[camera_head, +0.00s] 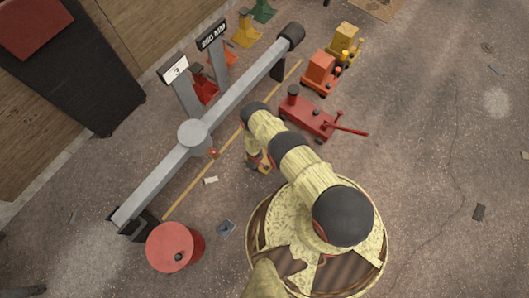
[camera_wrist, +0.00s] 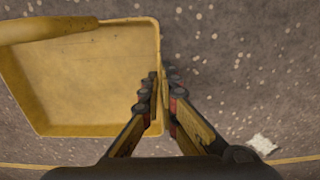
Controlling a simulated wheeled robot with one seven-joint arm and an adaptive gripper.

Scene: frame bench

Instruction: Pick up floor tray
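The floor tray is a shallow yellow tray (camera_wrist: 85,75) at the left of the wrist view, with a rounded yellow bar across its far left corner. My gripper (camera_wrist: 160,90) is at the tray's right wall, one finger on the inner side and one on the outer side. The fingers are close together with the wall between them, and they look shut on it. In the head view my gripper (camera_head: 258,160) points down at the floor and is mostly hidden by my arm. A small yellow patch shows there, but I cannot tell whether it is the tray.
A long grey beam (camera_head: 240,95) on stands lies left of my arm, beside a yellow floor line. A red drum (camera_head: 174,246) stands at lower left. A red floor jack (camera_head: 308,115) and small orange and yellow machines stand beyond. Floor at the right is mostly clear.

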